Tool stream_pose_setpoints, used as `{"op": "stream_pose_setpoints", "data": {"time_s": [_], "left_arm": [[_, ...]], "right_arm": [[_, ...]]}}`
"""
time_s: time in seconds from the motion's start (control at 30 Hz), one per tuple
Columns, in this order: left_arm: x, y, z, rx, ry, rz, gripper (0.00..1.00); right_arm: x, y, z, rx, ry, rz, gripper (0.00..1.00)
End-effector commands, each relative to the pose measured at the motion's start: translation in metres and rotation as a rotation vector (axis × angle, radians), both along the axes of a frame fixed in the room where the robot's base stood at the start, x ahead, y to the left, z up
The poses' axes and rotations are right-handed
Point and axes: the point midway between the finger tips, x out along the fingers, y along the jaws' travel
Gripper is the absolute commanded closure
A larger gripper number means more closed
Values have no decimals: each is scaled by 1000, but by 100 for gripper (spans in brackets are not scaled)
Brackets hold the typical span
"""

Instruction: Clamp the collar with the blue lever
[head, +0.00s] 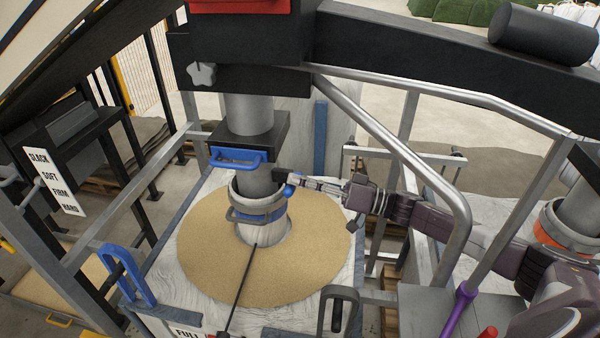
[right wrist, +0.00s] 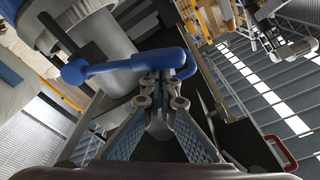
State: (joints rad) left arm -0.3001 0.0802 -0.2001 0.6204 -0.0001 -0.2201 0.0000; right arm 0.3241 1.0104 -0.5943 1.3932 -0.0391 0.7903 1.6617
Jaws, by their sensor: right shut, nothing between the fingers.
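The collar (head: 254,208), a blue and grey band, sits around the lower spout (head: 258,183), above the open neck of a bulk bag filled with tan grain. Its blue lever (head: 288,190) shows as a small blue end at the right side of the collar, partly hidden by my gripper. In the right wrist view the blue lever (right wrist: 115,72) runs across, with a round knob at its left end. My right gripper (head: 284,184) is shut and empty, its fingertips right at the lever; I cannot tell whether they touch. My left gripper is not in view.
A blue handle (head: 238,157) sits on the black block above the collar. A bent grey rail (head: 400,150) passes above my right arm. A thin black rod (head: 240,285) lies across the grain. A firmness sign (head: 54,180) hangs at left. Another spout with an orange collar (head: 562,228) stands right.

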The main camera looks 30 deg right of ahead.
Motion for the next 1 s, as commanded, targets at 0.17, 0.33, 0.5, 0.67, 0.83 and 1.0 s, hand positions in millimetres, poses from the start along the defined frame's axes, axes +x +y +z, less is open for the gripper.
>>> {"op": "stream_pose_setpoints", "data": {"time_s": [0.17,0.33,0.5,0.67,0.83,1.0], "left_arm": [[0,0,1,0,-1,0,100],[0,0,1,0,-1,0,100],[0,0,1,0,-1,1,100],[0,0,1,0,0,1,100],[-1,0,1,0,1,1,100],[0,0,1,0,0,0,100]], "right_arm": [[-3,3,-5,0,1,1,100],[-4,3,-7,2,1,1,100],[-4,3,-7,2,1,1,100],[-4,3,-7,1,1,0,100],[-8,-3,-9,0,4,0,100],[-27,-24,-13,-2,7,-1,100]]}}
